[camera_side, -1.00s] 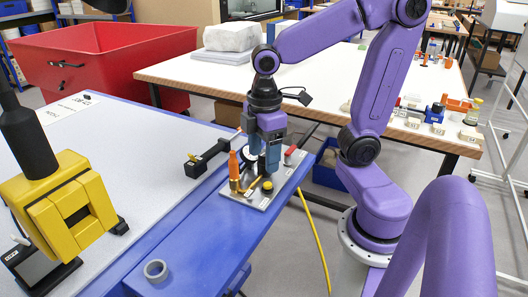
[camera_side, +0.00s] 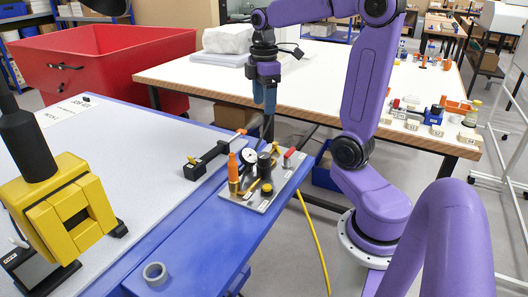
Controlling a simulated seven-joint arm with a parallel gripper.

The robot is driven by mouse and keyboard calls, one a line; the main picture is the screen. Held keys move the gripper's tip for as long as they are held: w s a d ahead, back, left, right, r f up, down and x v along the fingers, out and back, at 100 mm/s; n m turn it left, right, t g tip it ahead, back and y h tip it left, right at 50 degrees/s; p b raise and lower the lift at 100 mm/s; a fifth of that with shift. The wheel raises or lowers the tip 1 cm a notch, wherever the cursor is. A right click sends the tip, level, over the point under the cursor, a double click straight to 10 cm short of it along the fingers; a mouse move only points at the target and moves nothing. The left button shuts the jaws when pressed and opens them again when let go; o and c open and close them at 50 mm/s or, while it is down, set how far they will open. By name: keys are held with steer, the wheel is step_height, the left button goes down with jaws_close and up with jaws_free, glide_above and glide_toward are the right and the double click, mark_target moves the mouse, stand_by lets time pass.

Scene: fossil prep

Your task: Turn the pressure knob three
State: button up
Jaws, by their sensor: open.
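The valve panel (camera_side: 257,201) is a grey plate at the edge of the blue bench. On it stand an orange-topped brass fitting (camera_side: 233,173), a round white-faced gauge (camera_side: 248,156), a dark upright cylinder (camera_side: 264,165), a yellow-and-black knob (camera_side: 267,188) and a red-handled part (camera_side: 289,153). Which of these is the pressure knob I cannot tell for sure. My gripper (camera_side: 268,133) points down above the back of the panel, open and empty, apart from the knobs as far as this view shows.
A black clamp-like bar (camera_side: 207,160) lies left of the panel. A white table (camera_side: 180,74) stands behind.

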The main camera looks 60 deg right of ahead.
mark_target(264, 155)
step_height(264, 155, down, 16)
steer(key=shift+f, duration=0.2)
stand_by(0.4)
steer(key=c, duration=1.1)
